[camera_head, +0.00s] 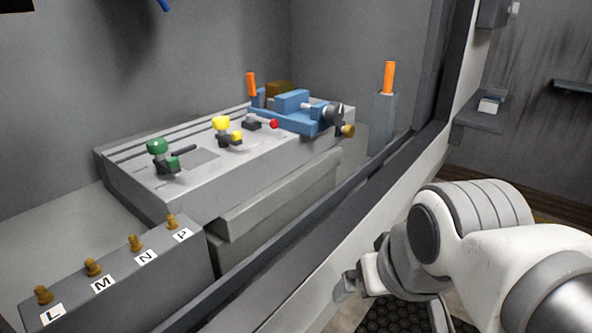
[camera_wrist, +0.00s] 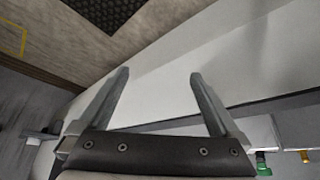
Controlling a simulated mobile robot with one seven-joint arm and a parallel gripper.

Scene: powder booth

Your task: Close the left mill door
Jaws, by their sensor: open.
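The mill enclosure shows in the head view with its front open, and its table (camera_head: 235,180) is in plain sight. A dark upright frame edge (camera_head: 455,60) stands at the right of the opening; I cannot tell whether it belongs to a door. No door panel or handle can be made out for certain as the left one. My gripper (camera_head: 358,282) is outside the enclosure, close to the pale front sill (camera_head: 290,285). In the wrist view my gripper (camera_wrist: 159,75) is open and empty, its two fingers apart over a pale surface (camera_wrist: 215,60).
A blue vise (camera_head: 300,112), green (camera_head: 160,150) and yellow (camera_head: 222,128) knobs are on the table. A block labelled L, M, N, P (camera_head: 130,280) stands at front left. Orange cylinders (camera_head: 389,78) stand behind. A wall shelf (camera_head: 485,118) is at right. A dark mat (camera_head: 390,315) lies below.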

